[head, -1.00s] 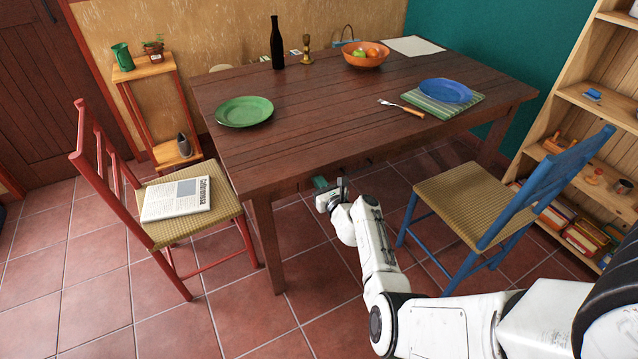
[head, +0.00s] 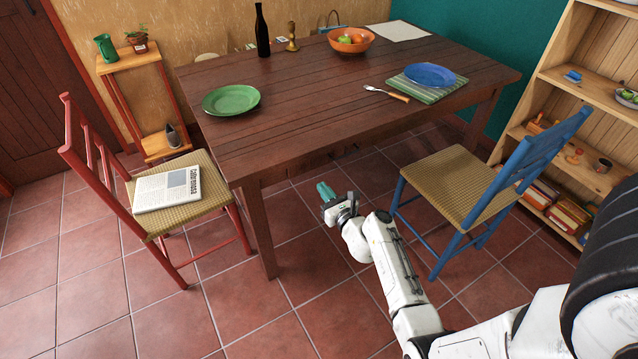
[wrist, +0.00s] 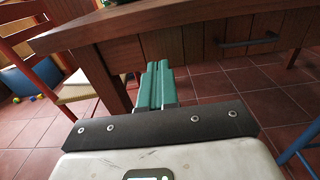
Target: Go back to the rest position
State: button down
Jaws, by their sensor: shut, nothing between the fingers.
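My gripper (head: 325,190) is in front of the long side of the wooden table (head: 330,100), low and near the tabletop's front edge, between the red chair and the blue chair. In the wrist view my gripper (wrist: 157,85) shows its two green fingers side by side, shut with nothing between them. Beyond the fingers the wrist view shows the table's edge (wrist: 200,18) and a drawer front with a dark handle (wrist: 250,42).
A red chair (head: 100,165) with a newspaper (head: 166,188) stands left. A blue chair (head: 455,190) stands right, close to my arm. A wooden shelf (head: 570,100) is at the far right. Tiled floor (head: 250,320) lies open in front.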

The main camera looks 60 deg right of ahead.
jog(key=shift+s+a, duration=0.15)
jog(key=shift+s, duration=0.05)
jog(key=s+a+n+g+y+p, duration=0.15)
jog(key=a+n+g+y, duration=0.25)
jog(key=a+n+y, duration=1.6)
jog(key=s+a+r+n+g+h, duration=0.1)
jog(key=s+a+n+g+h, duration=0.2)
jog(key=s+n, duration=0.3)
jog(key=s+a+r+n+g+h+p, duration=0.1)
jog(key=s+a+r+n+g+h, duration=0.1)
jog(key=s+n, duration=0.4)
jog(key=s+a+r+n+g+h, duration=0.2)
jog(key=s+a+n+g+h, duration=0.2)
jog(key=n, duration=0.6)
jog(key=shift+s+a+r+g+h, duration=0.35)
jog(key=shift+s+g+h, duration=0.35)
jog(key=shift+s+h, duration=0.45)
jog(key=shift+s+f, duration=0.1)
